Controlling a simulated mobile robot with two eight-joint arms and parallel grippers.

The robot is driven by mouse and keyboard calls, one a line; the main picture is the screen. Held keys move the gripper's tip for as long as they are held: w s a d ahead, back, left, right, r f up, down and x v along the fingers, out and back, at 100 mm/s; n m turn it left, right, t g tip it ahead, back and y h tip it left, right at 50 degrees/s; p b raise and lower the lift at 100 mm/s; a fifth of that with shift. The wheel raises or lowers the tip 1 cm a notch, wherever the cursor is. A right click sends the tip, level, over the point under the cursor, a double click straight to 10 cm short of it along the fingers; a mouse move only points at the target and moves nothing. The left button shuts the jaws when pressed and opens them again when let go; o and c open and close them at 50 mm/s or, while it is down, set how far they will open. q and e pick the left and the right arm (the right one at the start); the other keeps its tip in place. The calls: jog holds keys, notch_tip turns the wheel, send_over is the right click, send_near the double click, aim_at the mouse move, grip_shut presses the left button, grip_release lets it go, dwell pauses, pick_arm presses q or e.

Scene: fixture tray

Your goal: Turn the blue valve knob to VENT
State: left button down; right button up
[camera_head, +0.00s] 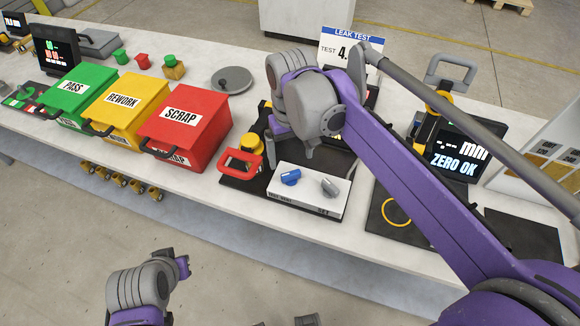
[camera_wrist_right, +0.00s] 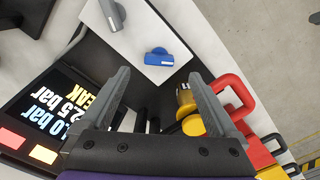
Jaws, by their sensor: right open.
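The blue valve knob (camera_head: 291,177) sits on top of a white box (camera_head: 310,193), beside a grey knob (camera_head: 329,187). The box's small front lettering is unreadable to me, so the knob's setting cannot be told. My right gripper (camera_head: 294,150) is open and empty, above and behind the box. In the right wrist view the blue knob (camera_wrist_right: 158,57) lies just beyond the gap between the fingertips (camera_wrist_right: 159,76), apart from them. The grey knob (camera_wrist_right: 113,13) is farther up there. My left gripper (camera_head: 182,266) is low at the bottom left, away from the table; its fingers are unclear.
A red-handled clamp (camera_head: 241,162) stands left of the box, close to my right gripper. Red SCRAP (camera_head: 185,125), yellow REWORK (camera_head: 125,108) and green PASS (camera_head: 78,92) bins stand farther left.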

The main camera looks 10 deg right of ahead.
aim_at(291, 173)
jog(key=f, duration=0.7)
jog(key=shift+w+f, duration=0.2)
jog(key=shift+f, duration=0.05)
jog(key=c, duration=1.4)
jog(key=n, duration=0.4)
jog(key=shift+n, duration=0.4)
jog(key=n, duration=0.5)
jog(key=shift+b, duration=0.3)
